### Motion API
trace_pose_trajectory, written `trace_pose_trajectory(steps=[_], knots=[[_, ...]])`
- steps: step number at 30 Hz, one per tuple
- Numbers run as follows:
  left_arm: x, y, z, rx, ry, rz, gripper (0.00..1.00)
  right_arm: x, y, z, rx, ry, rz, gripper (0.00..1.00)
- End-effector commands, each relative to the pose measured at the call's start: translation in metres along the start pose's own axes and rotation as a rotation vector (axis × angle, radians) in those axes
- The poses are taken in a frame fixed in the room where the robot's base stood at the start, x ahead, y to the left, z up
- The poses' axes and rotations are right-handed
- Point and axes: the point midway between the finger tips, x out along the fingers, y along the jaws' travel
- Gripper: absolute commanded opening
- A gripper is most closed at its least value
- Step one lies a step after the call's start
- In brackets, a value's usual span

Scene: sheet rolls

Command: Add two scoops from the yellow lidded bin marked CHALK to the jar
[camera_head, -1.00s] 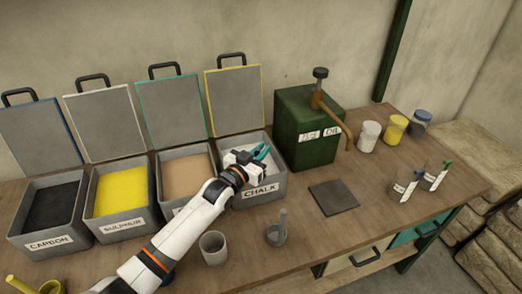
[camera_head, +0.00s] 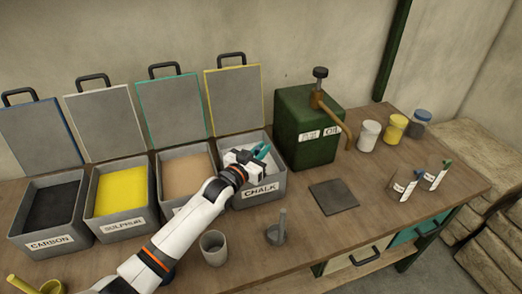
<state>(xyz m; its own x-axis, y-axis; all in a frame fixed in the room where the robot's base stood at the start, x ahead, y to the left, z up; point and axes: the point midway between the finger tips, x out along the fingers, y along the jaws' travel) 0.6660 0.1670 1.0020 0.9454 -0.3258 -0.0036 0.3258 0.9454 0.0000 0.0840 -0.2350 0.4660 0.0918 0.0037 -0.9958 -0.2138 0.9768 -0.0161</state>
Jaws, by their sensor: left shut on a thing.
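The CHALK bin (camera_head: 279,187) is a grey box with white contents, and its yellow-edged lid (camera_head: 235,98) stands open behind it. My left gripper (camera_head: 257,156) is over and partly inside this bin, shut on a teal-handled tool (camera_head: 264,150), likely a scoop. The tool's lower end is hidden, so I cannot tell what it carries. An open grey jar-like cup (camera_head: 213,248) stands on the bench in front of the bins, beside my left arm; its inside is hard to see. My right gripper is not in view.
Open CARBON (camera_head: 47,245) and SULPHUR (camera_head: 122,226) bins and a tan-filled bin (camera_head: 164,199) stand left. A cup with an upright handle (camera_head: 276,236), dark pad (camera_head: 333,196) and green pump tank (camera_head: 300,150) are right. Small jars (camera_head: 368,135) stand at the back right.

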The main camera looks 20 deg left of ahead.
Motion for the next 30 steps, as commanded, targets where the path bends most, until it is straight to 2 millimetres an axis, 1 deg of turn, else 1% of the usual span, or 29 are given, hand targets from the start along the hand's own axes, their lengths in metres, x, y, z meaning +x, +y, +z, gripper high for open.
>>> trace_pose_trajectory(steps=[1, 6, 24, 27, 30], knots=[[0.000, 0.000, 0.009, 0.001, -0.003, 0.000, 0.00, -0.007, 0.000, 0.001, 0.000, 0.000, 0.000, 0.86], [0.000, 0.000, 0.034, 0.001, -0.003, 0.000, 0.00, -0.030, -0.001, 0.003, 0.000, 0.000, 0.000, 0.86], [0.000, 0.000, 0.118, 0.001, -0.003, 0.000, 0.00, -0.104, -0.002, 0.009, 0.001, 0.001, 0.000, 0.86], [0.000, 0.000, 0.129, 0.001, -0.002, 0.000, 0.00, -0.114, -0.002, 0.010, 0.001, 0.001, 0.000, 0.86], [0.000, 0.000, 0.131, 0.001, -0.002, 0.000, 0.00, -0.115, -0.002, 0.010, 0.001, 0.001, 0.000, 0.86]])
